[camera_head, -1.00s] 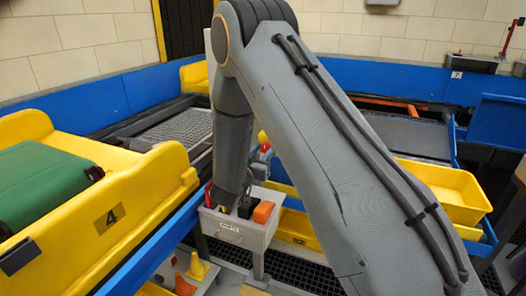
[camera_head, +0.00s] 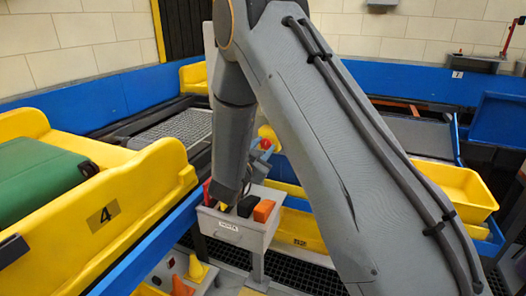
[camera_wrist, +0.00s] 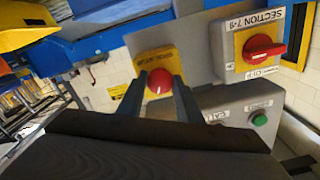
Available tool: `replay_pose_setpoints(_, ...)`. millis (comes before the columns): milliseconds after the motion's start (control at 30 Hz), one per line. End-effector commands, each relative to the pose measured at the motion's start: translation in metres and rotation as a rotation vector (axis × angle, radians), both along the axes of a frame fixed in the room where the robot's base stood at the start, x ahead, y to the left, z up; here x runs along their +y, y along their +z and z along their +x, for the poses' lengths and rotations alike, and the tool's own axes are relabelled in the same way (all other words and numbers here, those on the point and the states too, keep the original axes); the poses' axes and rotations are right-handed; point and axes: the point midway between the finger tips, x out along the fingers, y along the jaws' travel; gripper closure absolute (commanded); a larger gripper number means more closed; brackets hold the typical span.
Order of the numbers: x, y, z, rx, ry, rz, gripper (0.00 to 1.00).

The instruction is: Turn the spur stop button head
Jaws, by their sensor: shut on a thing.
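The spur stop button head is a round red knob (camera_wrist: 158,84) on a yellow box (camera_wrist: 160,62) in the wrist view. My gripper (camera_wrist: 160,88) has one dark finger at each side of the red head, and is shut on it. Lettering on the yellow box is partly hidden by the fingers and cannot be read. In the head view a small red knob (camera_head: 265,144) shows beside a yellow part, just right of my forearm. My arm hides much of the area around it.
In the wrist view a red rotary switch (camera_wrist: 264,48) marked SECTION sits at the right, with a green button (camera_wrist: 259,119) on a grey box below. In the head view a grey bin (camera_head: 236,229) holds black and orange items, and a yellow tray (camera_head: 456,194) stands right.

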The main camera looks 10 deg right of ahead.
Motion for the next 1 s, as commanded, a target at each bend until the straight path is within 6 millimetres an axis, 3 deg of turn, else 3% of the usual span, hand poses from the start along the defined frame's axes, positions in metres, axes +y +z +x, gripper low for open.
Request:
replay_pose_setpoints(400,0.0007,-0.0007,0.0006,-0.115,0.002,0.159,0.90)
replay_pose_setpoints(933,0.0008,0.0005,0.0006,-0.132,0.002,0.181,0.90)
replay_pose_setpoints(967,0.0008,0.0005,0.0006,-0.132,0.002,0.181,0.65)
replay_pose_setpoints(1000,0.0008,0.0005,0.0006,-0.132,0.002,0.181,0.58)
